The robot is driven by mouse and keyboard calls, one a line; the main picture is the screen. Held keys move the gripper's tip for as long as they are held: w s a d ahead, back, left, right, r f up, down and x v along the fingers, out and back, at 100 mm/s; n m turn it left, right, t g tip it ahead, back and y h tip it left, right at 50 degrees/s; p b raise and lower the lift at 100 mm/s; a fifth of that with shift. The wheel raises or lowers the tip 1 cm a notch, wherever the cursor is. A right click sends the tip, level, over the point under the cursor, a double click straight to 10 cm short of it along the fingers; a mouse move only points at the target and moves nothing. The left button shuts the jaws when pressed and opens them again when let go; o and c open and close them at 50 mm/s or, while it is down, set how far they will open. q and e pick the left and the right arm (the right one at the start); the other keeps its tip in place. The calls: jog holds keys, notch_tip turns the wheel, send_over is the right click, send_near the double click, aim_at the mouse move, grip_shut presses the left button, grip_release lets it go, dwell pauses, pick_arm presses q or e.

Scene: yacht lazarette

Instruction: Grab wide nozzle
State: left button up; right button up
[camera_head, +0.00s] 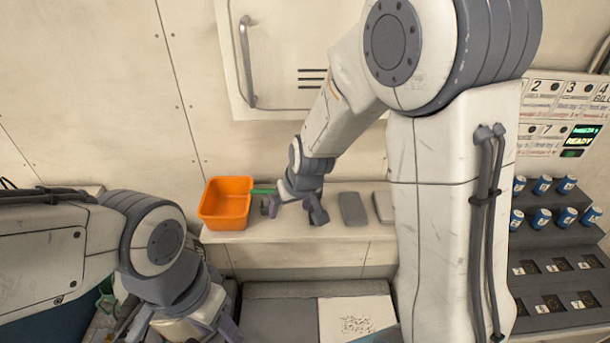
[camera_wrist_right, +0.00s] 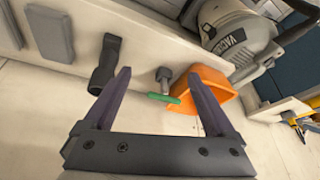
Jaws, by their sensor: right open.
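The wide nozzle appears to be the piece with a green bar and dark neck (camera_wrist_right: 161,97) in the right wrist view. In the head view its green part (camera_head: 263,191) shows beside an orange bin (camera_head: 225,222). My right gripper (camera_wrist_right: 160,77) is open and empty, and the nozzle appears between its fingers in the picture; I cannot tell how far off it is. In the head view the right gripper (camera_head: 294,208) is over the shelf and partly hides the nozzle. My left gripper (camera_head: 182,327) is at the bottom left, its tips cut off.
A dark tube-like nozzle (camera_wrist_right: 105,62) lies left of the green one in the wrist view. A grey pad (camera_head: 352,208) lies on the shelf (camera_head: 290,232). A cabinet door handle (camera_head: 246,62) sticks out above.

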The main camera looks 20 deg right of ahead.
jog(key=w+d+f, duration=0.1)
jog(key=w+d, duration=0.1)
jog(key=d, duration=0.1)
jog(key=w+d+f+m+t+h, duration=0.1)
jog(key=w+d, duration=0.2)
jog(key=w+d+f+m, duration=0.1)
jog(key=w+d, duration=0.1)
jog(key=d, duration=0.1)
jog(key=shift+w+d+f+h+b, duration=0.1)
jog(key=shift+w+f+h+b, duration=0.2)
jog(key=shift+w+f, duration=0.3)
jog(key=shift+f, duration=0.15)
jog(key=shift+x, duration=2.4)
jog(key=shift+d, duration=0.15)
jog(key=c, duration=1.4)
pick_arm(q)
jog(key=shift+r, duration=0.45)
pick_arm(e)
grip_shut()
pick_arm(q)
jog(key=shift+r, duration=0.1)
pick_arm(e)
jog(key=shift+s+r, duration=0.1)
